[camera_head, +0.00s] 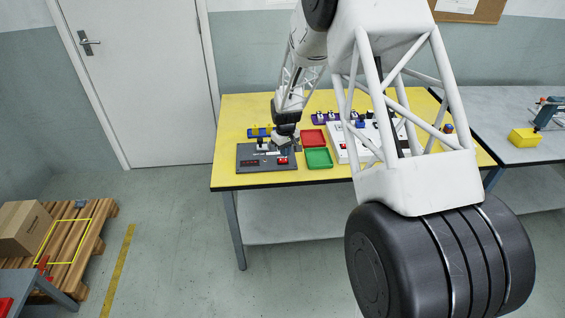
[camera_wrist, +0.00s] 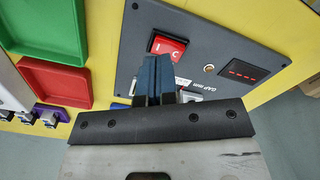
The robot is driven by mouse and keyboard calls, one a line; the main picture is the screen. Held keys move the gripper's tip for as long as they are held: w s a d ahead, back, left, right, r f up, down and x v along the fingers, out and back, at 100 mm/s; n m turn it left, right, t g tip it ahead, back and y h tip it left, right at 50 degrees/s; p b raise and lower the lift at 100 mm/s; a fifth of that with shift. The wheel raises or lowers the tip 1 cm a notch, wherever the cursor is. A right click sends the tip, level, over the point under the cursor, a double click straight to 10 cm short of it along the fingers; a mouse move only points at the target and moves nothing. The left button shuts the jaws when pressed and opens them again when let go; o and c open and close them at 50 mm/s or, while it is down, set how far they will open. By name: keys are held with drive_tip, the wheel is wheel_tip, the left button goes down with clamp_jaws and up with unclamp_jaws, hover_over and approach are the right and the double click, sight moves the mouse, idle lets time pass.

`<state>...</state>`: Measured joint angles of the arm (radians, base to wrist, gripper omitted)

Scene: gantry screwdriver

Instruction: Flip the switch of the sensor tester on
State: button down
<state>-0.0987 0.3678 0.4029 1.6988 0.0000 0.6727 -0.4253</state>
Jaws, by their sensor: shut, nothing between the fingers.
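The sensor tester (camera_head: 265,168) is a dark grey panel box at the left of the yellow table; its face also shows in the wrist view (camera_wrist: 205,25). Its red rocker switch (camera_wrist: 170,44), marked with white I and O, sits near the panel's edge and also shows in the head view (camera_head: 282,160). A small dark display (camera_wrist: 242,71) shows red dashes. My gripper (camera_wrist: 152,60) is shut and empty, its blue fingertips over the panel right beside the switch and overlapping its lower edge in the wrist view. I cannot tell whether they touch it.
A red tray (camera_head: 313,138) and a green tray (camera_head: 319,158) lie right of the tester. A white box with coloured parts (camera_head: 343,150) stands further right, and purple holders (camera_head: 322,116) stand behind. The table's front edge is close to the tester.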

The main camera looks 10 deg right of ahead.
drive_tip(key=shift+r, duration=2.3)
drive_tip(key=shift+s+d+r, duration=0.1)
drive_tip(key=shift+s+r, duration=0.05)
drive_tip(key=shift+r, duration=0.15)
drive_tip(key=s+d+r+m+t, duration=0.1)
drive_tip(key=s+d+r+m, duration=0.15)
drive_tip(key=s+r, duration=0.9)
drive_tip(key=s+d+r+m, duration=0.1)
drive_tip(key=s+d+r, duration=0.2)
drive_tip(key=s+r, duration=0.85)
drive_tip(key=s+d+r+m, duration=0.1)
drive_tip(key=s+r, duration=0.1)
drive_tip(key=s, duration=1.2)
drive_tip(key=s+d+r+m+t, duration=0.1)
drive_tip(key=s+r, duration=0.1)
drive_tip(key=s, duration=1.2)
drive_tip(key=shift+s+d+r+m+t, duration=0.25)
drive_tip(key=shift+s+d+m+t, duration=0.05)
drive_tip(key=shift+s+d+m, duration=0.1)
